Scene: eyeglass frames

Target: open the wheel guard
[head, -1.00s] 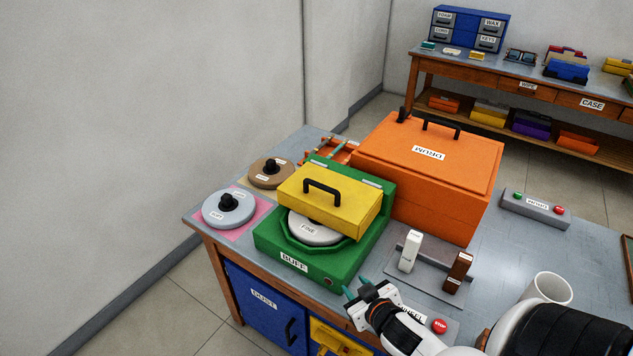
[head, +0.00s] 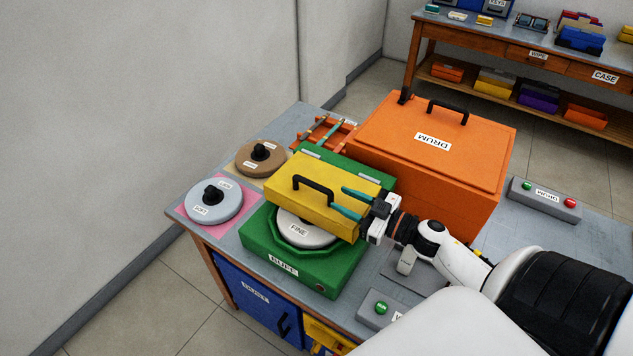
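The wheel guard (head: 295,212) is a yellow box-shaped cover with a black bar handle (head: 314,186) on top. It sits over the rear of the green BUFF machine (head: 285,259), hinged side at the back. A pale wheel marked FINE (head: 301,232) shows below its front edge. My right gripper (head: 341,200) reaches in from the right with its two teal fingers apart. The fingers point left over the guard's top, just right of the handle. The handle does not appear to be between them; I cannot tell whether they touch the guard. My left gripper is not in view.
A large orange DRUM box (head: 415,163) stands close behind my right gripper. Grey SOFT (head: 214,206) and brown (head: 259,159) wheels lie left of the machine. A control box with a green button (head: 378,308) sits at the front edge. A white block (head: 406,261) stands under my arm.

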